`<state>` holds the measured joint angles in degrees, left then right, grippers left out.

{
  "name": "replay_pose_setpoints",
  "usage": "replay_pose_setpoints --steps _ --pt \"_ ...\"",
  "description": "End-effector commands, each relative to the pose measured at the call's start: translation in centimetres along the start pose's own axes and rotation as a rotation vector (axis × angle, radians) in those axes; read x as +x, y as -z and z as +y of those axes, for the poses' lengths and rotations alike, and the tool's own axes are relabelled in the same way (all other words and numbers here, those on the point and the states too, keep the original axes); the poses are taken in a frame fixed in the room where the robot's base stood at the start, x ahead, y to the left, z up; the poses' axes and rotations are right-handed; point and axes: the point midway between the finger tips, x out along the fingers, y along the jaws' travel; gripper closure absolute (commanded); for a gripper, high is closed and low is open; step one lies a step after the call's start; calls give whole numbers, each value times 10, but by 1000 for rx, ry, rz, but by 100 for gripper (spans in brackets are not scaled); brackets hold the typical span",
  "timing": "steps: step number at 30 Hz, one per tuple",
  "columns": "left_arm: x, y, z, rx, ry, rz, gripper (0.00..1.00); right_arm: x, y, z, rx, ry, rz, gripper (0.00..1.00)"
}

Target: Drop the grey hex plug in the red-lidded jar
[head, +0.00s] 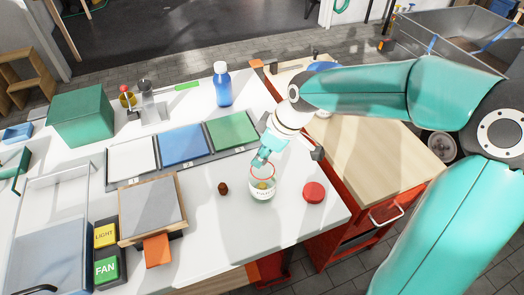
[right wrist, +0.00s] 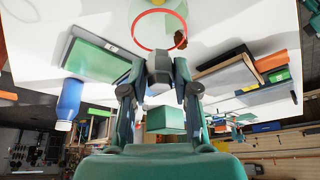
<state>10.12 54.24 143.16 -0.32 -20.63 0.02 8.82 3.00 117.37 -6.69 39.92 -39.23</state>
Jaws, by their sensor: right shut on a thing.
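The jar (head: 263,193) is clear, with a red rim and a pale label, and stands open on the white bench. Something yellowish shows inside it. Its red lid (head: 313,192) lies on the bench to its right. My right gripper (head: 262,160) points down just above the jar mouth. In the right wrist view my right gripper (right wrist: 158,82) is shut on the grey hex plug (right wrist: 158,66), which sits between the fingertips near the jar's red rim (right wrist: 136,35). The plug is hard to make out in the head view.
A small brown piece (head: 223,188) lies left of the jar. White, blue (head: 182,146) and green mats lie behind it. A blue bottle (head: 222,88) stands at the back. A grey-topped wooden block (head: 152,207) is farther left. Bare bench lies in front of the jar.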

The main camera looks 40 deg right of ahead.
Motion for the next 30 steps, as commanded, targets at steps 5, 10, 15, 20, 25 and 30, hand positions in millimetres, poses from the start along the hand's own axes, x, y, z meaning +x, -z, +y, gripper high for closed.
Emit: replay_pose_setpoints --steps 5,10,15,20,25,30 --pt "4 0 -1 0 0 0 60 5 -2 0 0 0 0 100" --pt "3 0 -1 0 0 0 60 4 -2 0 1 -1 0 100" --pt "3 0 -1 0 0 0 60 4 -2 0 1 0 0 51" --pt "3 0 -1 0 0 0 60 4 -2 0 1 -1 0 41" --pt "3 0 -1 0 0 0 60 4 -2 0 1 -1 0 41" --pt "3 0 -1 0 0 0 60 4 -2 0 1 -1 0 41"
